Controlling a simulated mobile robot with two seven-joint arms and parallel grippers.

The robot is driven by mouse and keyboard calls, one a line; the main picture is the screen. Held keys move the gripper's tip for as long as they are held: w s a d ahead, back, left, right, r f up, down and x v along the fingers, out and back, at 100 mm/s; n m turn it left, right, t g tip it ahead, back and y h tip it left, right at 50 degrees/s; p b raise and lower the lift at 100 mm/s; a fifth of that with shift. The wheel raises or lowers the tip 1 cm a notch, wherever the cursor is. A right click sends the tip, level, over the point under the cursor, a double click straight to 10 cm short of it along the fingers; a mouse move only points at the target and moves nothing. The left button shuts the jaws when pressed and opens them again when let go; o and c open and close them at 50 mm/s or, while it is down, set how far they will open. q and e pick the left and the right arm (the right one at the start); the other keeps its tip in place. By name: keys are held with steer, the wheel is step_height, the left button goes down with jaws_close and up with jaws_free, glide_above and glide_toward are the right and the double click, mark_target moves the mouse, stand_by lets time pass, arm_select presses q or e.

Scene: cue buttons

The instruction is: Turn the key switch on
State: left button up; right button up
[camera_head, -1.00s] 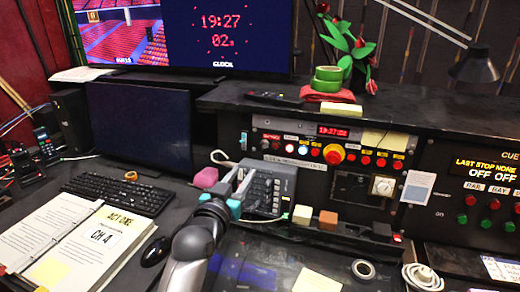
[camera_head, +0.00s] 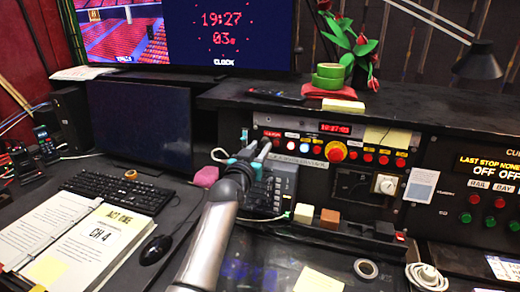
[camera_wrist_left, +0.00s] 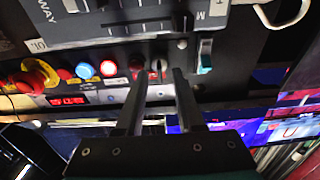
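The key switch (camera_wrist_left: 156,67) is a small dark knob at the end of the row of controls, seen in the left wrist view. It sits in the gap between the two fingertips of my left gripper (camera_wrist_left: 160,78), which are apart, one on each side. I cannot tell whether the fingers touch it. In the head view, my left gripper (camera_head: 258,150) is at the left end of the button panel (camera_head: 300,152) and hides the key switch there. My right gripper is not in view.
Beside the key switch are red buttons, a lit blue button (camera_wrist_left: 84,71) and a yellow-collared red mushroom button (camera_head: 335,151). A teal rocker (camera_wrist_left: 204,56) is on the other side. A grey fader box (camera_head: 285,182) stands below the panel. A keyboard (camera_head: 117,190) lies left.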

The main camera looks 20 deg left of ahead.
arm_select(q)
steer(key=shift+w, duration=0.25)
jaws_close()
stand_by(0.6)
